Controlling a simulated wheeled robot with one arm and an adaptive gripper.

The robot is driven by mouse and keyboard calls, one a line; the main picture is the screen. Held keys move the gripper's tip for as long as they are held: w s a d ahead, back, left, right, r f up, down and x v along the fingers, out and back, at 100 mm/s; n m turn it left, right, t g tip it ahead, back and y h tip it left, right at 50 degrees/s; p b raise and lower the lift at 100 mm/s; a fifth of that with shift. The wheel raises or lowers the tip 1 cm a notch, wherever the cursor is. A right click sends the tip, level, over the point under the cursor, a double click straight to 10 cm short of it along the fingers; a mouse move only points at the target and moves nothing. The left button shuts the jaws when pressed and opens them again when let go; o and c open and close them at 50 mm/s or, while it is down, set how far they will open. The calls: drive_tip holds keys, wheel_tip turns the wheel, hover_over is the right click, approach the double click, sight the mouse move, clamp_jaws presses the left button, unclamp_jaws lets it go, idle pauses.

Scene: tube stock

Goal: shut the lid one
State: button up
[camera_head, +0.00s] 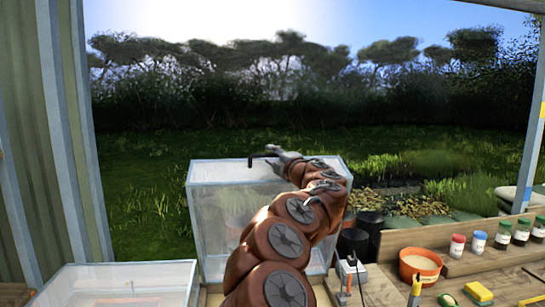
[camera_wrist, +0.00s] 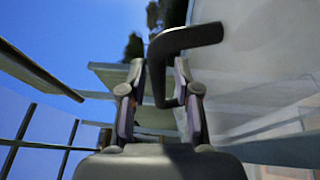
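A clear box (camera_head: 215,225) with pale edges stands behind the counter in the head view. A whitish, see-through panel (camera_head: 222,171) shows at its top, and I cannot tell whether it lies fully flat. A dark bent handle (camera_head: 250,161) stands at this panel's far side. My gripper (camera_head: 272,153) is at the handle, above the box's back edge. In the wrist view the handle (camera_wrist: 187,38) reaches down between the two fingers of my gripper (camera_wrist: 160,75). The fingers look apart, with a narrow gap on each side of the handle. My arm hides the box's right part.
A second clear box (camera_head: 115,285) is at the lower left. Dark pots (camera_head: 368,222), a terracotta pot (camera_head: 420,266), several capped jars (camera_head: 480,241), a yellow sponge (camera_head: 478,292) and a small white box (camera_head: 351,270) are on the right. Open garden lies beyond.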

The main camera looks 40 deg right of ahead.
clamp_jaws()
drive_tip(key=shift+a+f, duration=0.1)
idle(0.4)
